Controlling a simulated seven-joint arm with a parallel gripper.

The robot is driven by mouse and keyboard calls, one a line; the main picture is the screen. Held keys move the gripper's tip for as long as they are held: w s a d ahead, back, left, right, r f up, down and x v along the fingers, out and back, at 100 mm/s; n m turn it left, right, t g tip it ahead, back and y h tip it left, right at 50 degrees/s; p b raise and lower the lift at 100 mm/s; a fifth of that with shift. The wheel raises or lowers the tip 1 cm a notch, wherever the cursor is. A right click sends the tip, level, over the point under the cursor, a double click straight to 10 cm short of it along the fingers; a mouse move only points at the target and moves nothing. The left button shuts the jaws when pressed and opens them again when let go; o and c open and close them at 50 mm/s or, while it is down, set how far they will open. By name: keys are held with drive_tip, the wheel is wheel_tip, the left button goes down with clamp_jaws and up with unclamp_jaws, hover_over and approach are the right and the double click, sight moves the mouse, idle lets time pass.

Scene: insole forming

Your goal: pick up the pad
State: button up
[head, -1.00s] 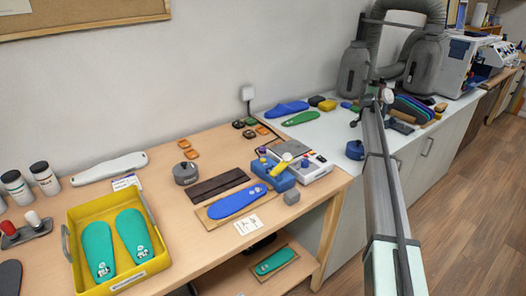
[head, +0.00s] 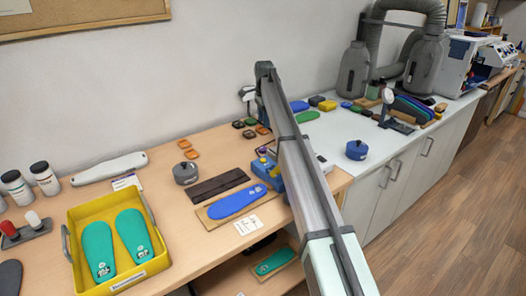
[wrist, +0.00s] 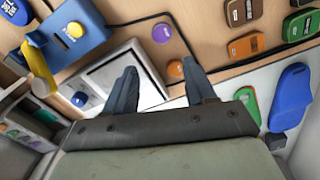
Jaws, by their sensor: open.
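Several small pads lie on the wooden bench near the wall. In the wrist view an orange pad (wrist: 245,46), a brown pad (wrist: 243,11) and a green pad (wrist: 301,25) lie at the upper right. Which one is the pad meant is not clear. My gripper (wrist: 161,84) is open and empty, over a silver-topped device (wrist: 112,72), to the left of and below these pads in the picture. In the head view my arm hides the gripper.
A blue press (wrist: 75,35) with a yellow lever stands beside the device. A green insole (wrist: 247,103) and a blue insole (wrist: 290,97) lie on the white counter. A yellow tray (head: 68,215) with two teal insoles is at left. A blue pot (head: 356,151) stands at right.

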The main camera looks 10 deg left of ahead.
hover_over(264, 148)
drive_tip(key=f, duration=0.7)
drive_tip(key=shift+s+f, duration=0.2)
drive_tip(key=shift+f, duration=0.05)
drive_tip(key=shift+w+a+f, duration=0.1)
drive_tip(key=shift+w+f, duration=0.05)
drive_tip(key=shift+f, duration=2.8)
drive_tip(key=shift+c, duration=0.2)
drive_tip(key=c, duration=0.8)
